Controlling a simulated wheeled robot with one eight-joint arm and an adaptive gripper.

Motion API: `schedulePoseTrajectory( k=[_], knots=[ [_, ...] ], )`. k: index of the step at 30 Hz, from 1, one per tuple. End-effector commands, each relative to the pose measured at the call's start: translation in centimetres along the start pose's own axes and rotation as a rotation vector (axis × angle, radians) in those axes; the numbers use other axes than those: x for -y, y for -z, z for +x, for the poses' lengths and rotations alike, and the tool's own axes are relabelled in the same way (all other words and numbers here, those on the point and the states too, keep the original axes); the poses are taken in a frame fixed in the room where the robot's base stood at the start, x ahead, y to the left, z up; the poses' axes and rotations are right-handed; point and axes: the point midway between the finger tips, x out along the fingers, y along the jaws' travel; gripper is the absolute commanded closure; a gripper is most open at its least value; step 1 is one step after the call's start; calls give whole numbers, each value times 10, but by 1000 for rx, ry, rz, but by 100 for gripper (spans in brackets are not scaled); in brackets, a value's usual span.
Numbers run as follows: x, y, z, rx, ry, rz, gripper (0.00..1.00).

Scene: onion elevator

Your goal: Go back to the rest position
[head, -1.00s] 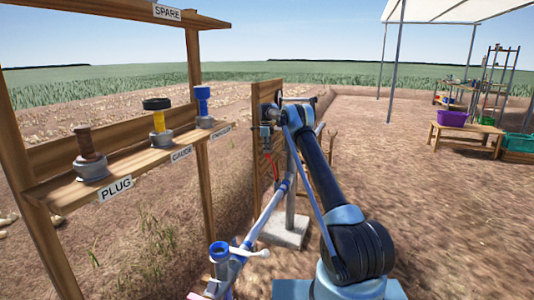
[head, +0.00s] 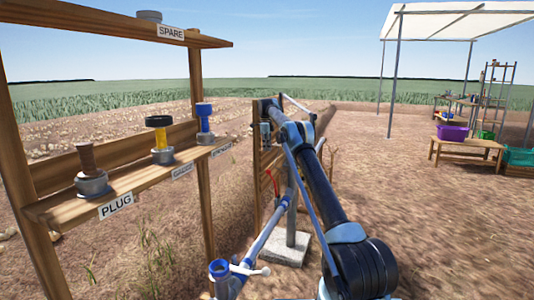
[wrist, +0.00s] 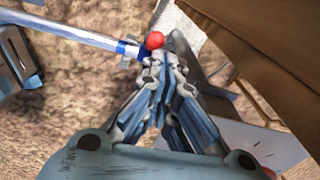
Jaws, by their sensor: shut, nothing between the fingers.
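My arm reaches forward in the head view, and its end is beside a wooden panel (head: 261,187). The gripper itself is small and partly hidden there. In the wrist view my gripper (wrist: 158,60) is shut and empty, its fingertips together. A red ball-shaped knob (wrist: 154,40) and a blue-and-white pipe (wrist: 80,36) show just beyond the fingertips. I cannot tell whether the fingers touch the knob.
A wooden shelf at left holds a brown-topped plug (head: 90,172), a yellow-stemmed part (head: 160,138) and a blue part (head: 204,120). A pipe with a blue ring (head: 219,268) stands in front. A bench (head: 467,145) bears a purple bin (head: 452,132). Bare ground lies at right.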

Motion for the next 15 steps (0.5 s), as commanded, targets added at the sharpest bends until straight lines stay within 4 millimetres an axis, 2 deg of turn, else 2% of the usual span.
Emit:
schedulePoseTrajectory(
  k=[10, 15],
  knots=[
    [0, 1, -1, 0, 0, -3, 100],
    [-5, 11, -18, 3, 3, -42, 100]
  ],
)
